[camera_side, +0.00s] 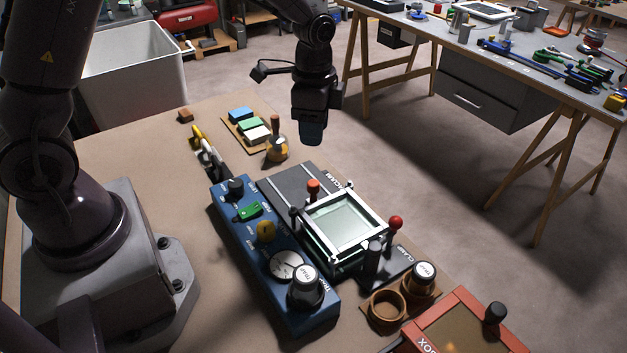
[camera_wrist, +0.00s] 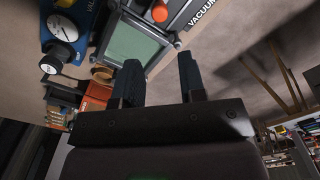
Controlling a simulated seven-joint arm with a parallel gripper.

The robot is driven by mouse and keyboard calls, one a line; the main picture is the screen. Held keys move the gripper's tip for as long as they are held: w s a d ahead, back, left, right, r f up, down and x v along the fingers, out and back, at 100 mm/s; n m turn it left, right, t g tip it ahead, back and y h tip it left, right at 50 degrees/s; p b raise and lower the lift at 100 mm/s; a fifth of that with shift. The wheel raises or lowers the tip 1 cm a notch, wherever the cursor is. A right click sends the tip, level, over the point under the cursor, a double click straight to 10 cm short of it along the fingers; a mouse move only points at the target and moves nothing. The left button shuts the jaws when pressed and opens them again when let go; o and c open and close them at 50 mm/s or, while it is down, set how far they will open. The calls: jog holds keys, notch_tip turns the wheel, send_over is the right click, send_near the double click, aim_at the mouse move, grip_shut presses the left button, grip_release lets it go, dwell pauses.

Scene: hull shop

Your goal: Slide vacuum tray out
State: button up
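The vacuum tray (camera_side: 345,228) is a pale, white-framed square with a greenish glass-like middle. It sits on the dark fixture (camera_side: 287,187) marked VACUUM and CLAMP, and it also shows in the wrist view (camera_wrist: 133,42). An orange-red knob (camera_side: 313,186) stands at its back left edge and a red ball knob (camera_side: 396,222) at its right. My gripper (camera_side: 311,132) hangs above and behind the fixture, apart from the tray. In the wrist view its two dark fingers (camera_wrist: 160,80) are spread with nothing visible between them.
A blue control box (camera_side: 268,250) with a gauge and knobs stands left of the fixture. Two cork rings (camera_side: 388,307), one with a TRAP knob, and an orange box (camera_side: 462,325) are at the front right. A flask (camera_side: 277,148) and coloured blocks (camera_side: 250,125) lie behind. Bench edge runs close on the right.

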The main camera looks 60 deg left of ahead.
aim_at(313, 182)
notch_tip(313, 182, down, 13)
jog(key=shift+r, duration=0.1)
dwell(0.3)
